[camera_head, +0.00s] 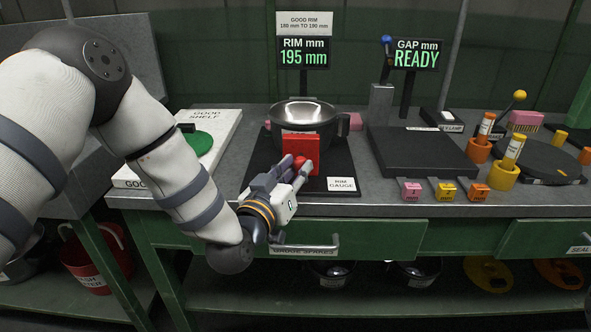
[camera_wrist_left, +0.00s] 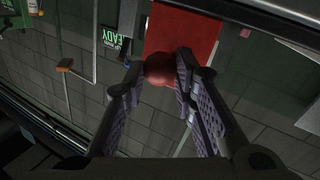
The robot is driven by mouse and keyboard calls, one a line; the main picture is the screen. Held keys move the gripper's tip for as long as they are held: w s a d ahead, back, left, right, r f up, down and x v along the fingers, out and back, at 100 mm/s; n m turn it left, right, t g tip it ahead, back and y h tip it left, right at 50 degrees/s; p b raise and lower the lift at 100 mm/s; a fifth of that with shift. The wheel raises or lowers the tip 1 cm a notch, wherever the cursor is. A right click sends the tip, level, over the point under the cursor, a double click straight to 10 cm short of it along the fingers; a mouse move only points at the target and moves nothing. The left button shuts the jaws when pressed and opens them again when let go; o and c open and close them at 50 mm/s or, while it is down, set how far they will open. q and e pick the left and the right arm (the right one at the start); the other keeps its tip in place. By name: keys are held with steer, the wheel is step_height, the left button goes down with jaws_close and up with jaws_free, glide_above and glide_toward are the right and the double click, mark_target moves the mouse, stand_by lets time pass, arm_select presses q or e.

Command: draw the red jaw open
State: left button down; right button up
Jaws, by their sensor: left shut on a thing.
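The red jaw (camera_head: 301,147) is an upright red block at the front of the black rim gauge (camera_head: 262,180), with a round red knob (camera_head: 300,164) on its near side. A steel pot (camera_head: 305,114) stands on the gauge right behind the jaw. My left gripper (camera_head: 297,171) is shut on the red knob. In the left wrist view, the knob (camera_wrist_left: 160,69) sits between the fingers, with the red jaw (camera_wrist_left: 182,30) behind it. The rim display (camera_head: 304,53) reads 195 mm. My right gripper is not in view.
The good shelf (camera_head: 215,125) with a green disc stands left of the gauge. A black plate (camera_head: 420,150), small coloured blocks and yellow and orange cups stand to the right. A drawer handle (camera_head: 335,243) sticks out below the bench edge, under my left arm.

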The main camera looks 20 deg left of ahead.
arm_select(q)
steer(key=c, duration=1.3)
jaws_free()
steer(key=shift+d+f, duration=0.1)
steer(key=s, duration=0.4)
steer(key=s+a, duration=0.1)
steer(key=s, duration=0.7)
steer(key=shift+a, duration=0.2)
steer(key=s+f+m+g+p, duration=0.1)
steer(key=s+f+g, duration=0.5)
steer(key=f, duration=0.4)
steer(key=s+f+g, duration=0.4)
steer(key=s+f, duration=0.4)
steer(key=f, duration=0.2)
steer(key=s+a+f+g, duration=0.1)
steer(key=s+f+g, duration=0.1)
steer(key=s, duration=0.6)
steer(key=s+a+f+g+y, duration=0.1)
steer(key=s+f+g, duration=0.1)
steer(key=s+g, duration=0.3)
steer(key=s+a+f+g, duration=0.1)
steer(key=s+f+g, duration=0.2)
steer(key=s, duration=0.8)
steer(key=shift+s+a+y+p, duration=0.4)
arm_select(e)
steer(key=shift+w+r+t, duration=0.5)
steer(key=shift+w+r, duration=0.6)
